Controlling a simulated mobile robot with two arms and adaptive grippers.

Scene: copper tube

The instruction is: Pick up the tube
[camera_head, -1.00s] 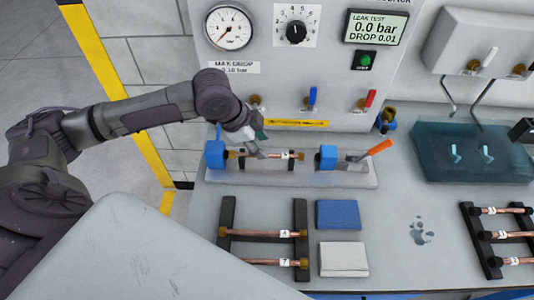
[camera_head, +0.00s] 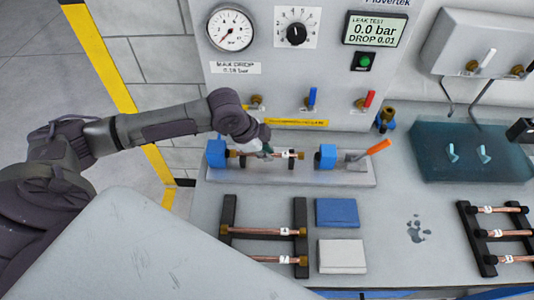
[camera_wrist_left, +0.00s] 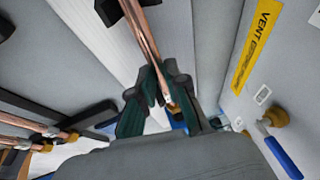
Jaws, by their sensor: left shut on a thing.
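A copper tube (camera_head: 285,155) with brass ends and a white label lies level in the test fixture (camera_head: 330,178), between two blue blocks, the left block (camera_head: 215,153) and the right block (camera_head: 326,157). My left gripper (camera_head: 266,152) reaches down to the tube's left part. In the left wrist view the tube (camera_wrist_left: 141,30) runs between the green-grey fingers of the gripper (camera_wrist_left: 160,85), which are shut on it. I cannot tell whether the tube is clear of its supports. My right gripper is not in view.
A left rack (camera_head: 228,210) holds more copper tubes, and a right rack (camera_head: 473,232) holds several. A blue pad (camera_head: 338,213) and a white pad (camera_head: 343,257) lie between them. An orange-handled clamp (camera_head: 378,147) stands at the fixture's right. The valve panel (camera_head: 345,100) rises close behind.

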